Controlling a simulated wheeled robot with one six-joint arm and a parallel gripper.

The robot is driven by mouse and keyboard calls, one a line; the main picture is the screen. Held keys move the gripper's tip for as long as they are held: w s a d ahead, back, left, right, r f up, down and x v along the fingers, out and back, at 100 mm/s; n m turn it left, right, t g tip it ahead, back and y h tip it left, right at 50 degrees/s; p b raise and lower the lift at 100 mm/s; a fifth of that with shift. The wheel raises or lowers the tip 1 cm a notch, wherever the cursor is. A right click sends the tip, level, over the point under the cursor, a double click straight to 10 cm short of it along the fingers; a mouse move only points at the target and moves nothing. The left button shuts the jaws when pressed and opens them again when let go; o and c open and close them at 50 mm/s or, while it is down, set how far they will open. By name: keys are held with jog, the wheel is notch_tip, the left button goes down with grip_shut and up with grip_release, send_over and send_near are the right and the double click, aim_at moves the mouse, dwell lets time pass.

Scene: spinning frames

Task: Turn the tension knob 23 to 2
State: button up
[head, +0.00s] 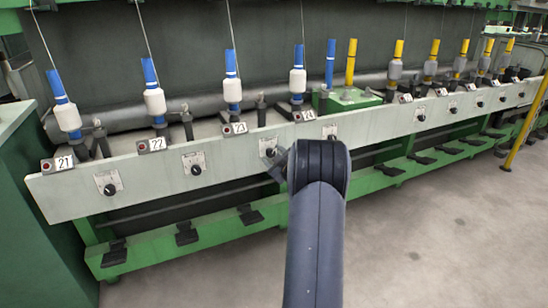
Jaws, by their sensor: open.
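A long pale rail (230,165) carries a row of black knobs on small white plates. The label 23 (239,128) stands on the rail's top edge. The knob below and to the right of it, which I take as tension knob 23 (271,152), is small and dark on its plate. My gripper (277,160) is at this knob, largely hidden behind my dark arm. It is open. I cannot tell whether its fingers touch the knob. The knob's pointer and scale are too small to read.
Neighbouring knobs sit under label 22 (157,144) and label 24 (308,115). Blue and yellow bobbins stand above the rail. A green lower beam (150,250) with black pedals runs below. A green cabinet (30,200) is at left; the floor (430,240) at right is clear.

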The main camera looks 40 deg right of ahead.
jog(key=p+v, duration=0.3)
jog(key=v, duration=0.7)
jog(key=shift+s, duration=0.4)
jog(key=shift+w+f, duration=0.1)
jog(key=b+x, duration=0.3)
jog(key=x, duration=0.6)
jog(key=shift+w, duration=0.25)
jog(key=shift+w+d, duration=0.15)
jog(key=shift+w, duration=0.45)
jog(key=shift+s, duration=0.15)
